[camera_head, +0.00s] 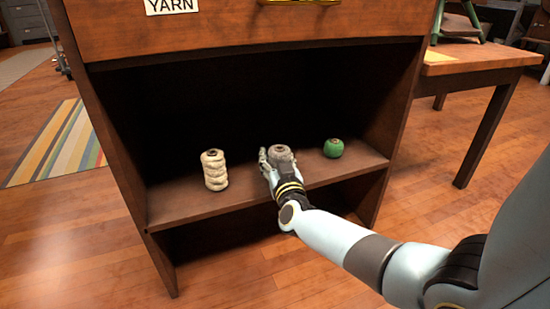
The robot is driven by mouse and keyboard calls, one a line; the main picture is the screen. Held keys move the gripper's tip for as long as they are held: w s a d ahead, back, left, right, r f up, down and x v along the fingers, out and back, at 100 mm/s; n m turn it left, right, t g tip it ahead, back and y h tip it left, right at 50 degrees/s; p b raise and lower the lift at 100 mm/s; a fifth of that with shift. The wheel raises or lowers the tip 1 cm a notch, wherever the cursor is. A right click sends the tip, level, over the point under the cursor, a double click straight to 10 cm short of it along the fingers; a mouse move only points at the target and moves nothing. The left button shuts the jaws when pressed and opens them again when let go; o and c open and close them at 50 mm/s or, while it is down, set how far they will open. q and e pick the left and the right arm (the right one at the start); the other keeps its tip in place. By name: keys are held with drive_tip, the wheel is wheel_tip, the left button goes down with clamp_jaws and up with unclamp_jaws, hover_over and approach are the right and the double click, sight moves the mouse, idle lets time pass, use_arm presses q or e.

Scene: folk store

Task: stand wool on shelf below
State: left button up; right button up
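A grey ball of wool (282,154) is at the middle of the open shelf (190,207) below the yarn drawer. My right gripper (279,168) reaches in from the right, with a finger at the wool's left side. The gripper hides the wool's lower part, so I cannot tell whether the wool rests on the board or whether the fingers press on it. A cream wool spool (214,170) stands upright to the left. A small green ball of wool (333,148) sits to the right. My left gripper is out of view.
The cabinet's side walls (398,120) frame the shelf, and the drawer front (230,32) with a YARN label (171,6) hangs above. A wooden table (470,62) stands to the right. A striped rug (55,148) lies on the floor to the left.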

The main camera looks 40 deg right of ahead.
wheel_tip(320, 180, up, 10)
idle(0.6)
